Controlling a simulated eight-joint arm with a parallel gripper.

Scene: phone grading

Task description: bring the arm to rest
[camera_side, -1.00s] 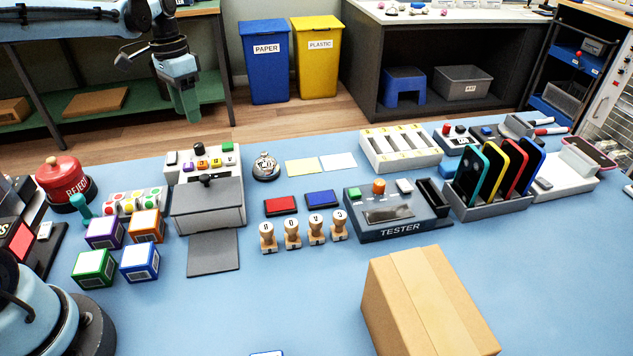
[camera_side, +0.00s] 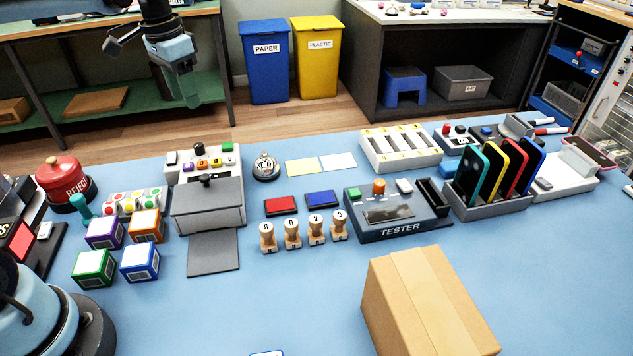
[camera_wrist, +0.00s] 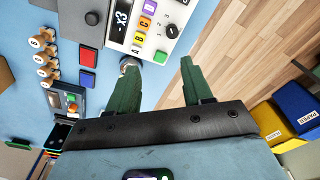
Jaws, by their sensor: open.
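My gripper (camera_side: 188,88) is raised at the top left of the side view, above and behind the blue table (camera_side: 290,300). In the wrist view its two green fingers (camera_wrist: 157,85) stand apart with nothing between them. Below the fingers the wrist view shows the table's edge and the wooden floor (camera_wrist: 235,40). The gripper touches nothing that I can see.
A grey box with coloured buttons (camera_side: 205,160), a silver bell (camera_side: 265,166) and a red reject button (camera_side: 65,183) stand nearest. Stamps, a tester (camera_side: 398,228), a phone rack and a cardboard box (camera_side: 425,305) lie further right. A blue paper bin (camera_side: 265,75) and yellow plastic bin (camera_side: 316,70) stand behind.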

